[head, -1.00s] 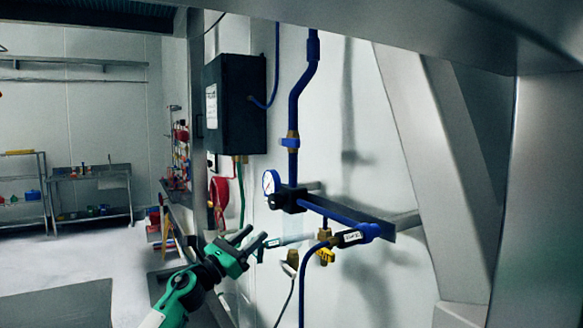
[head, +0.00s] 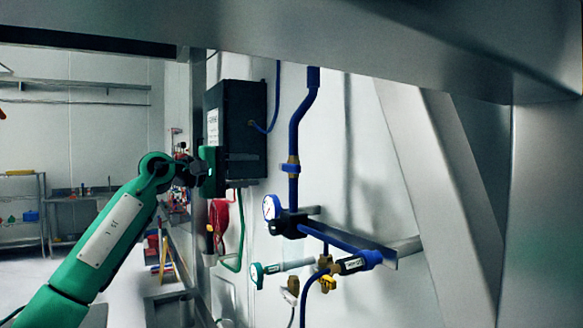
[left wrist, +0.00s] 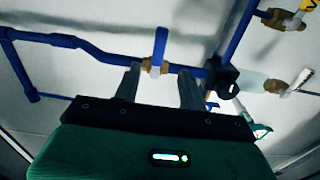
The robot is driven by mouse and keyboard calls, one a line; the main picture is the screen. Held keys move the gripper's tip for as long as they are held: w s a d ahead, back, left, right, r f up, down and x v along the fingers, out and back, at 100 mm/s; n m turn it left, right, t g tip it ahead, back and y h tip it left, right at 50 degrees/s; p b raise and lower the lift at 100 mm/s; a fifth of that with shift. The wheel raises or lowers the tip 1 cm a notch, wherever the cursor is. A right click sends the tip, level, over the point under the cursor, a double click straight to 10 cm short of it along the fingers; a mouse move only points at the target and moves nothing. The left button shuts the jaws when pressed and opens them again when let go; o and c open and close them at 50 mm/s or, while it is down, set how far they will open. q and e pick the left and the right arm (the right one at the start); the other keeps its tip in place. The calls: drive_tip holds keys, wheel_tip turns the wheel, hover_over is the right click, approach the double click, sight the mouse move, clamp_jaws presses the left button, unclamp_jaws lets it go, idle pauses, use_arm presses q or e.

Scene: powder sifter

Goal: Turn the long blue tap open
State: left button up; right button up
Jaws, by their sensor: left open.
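The long blue tap (head: 290,168) sits on a brass fitting in the upright blue pipe on the wall. In the left wrist view its blue handle (left wrist: 160,44) appears between and just beyond my fingertips, and its brass body (left wrist: 154,67) shows in the gap. My left gripper (left wrist: 158,80) is open and empty, one finger on each side of the tap in that view. In the head view the left gripper (head: 212,172) is at the tap's height, left of it and apart from it, in front of the black box; its fingers are hard to make out there. My right gripper is not in view.
A black wall box (head: 236,125) stands left of the pipe. Below the tap are a pressure gauge (head: 271,208), a blue side pipe (head: 345,242) and yellow (head: 328,282) and green (head: 256,276) fittings. A slanted metal strut (head: 430,190) stands at right.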

sight(289, 169)
use_arm(q)
drive_tip(key=p+x, duration=0.4)
drive_tip(key=x, duration=0.7)
drive_tip(key=shift+d+r+p, duration=0.1)
drive_tip(key=shift+p, duration=0.25)
drive_tip(key=shift+w+d, duration=0.25)
drive_tip(key=shift+d, duration=0.1)
clamp_jaws()
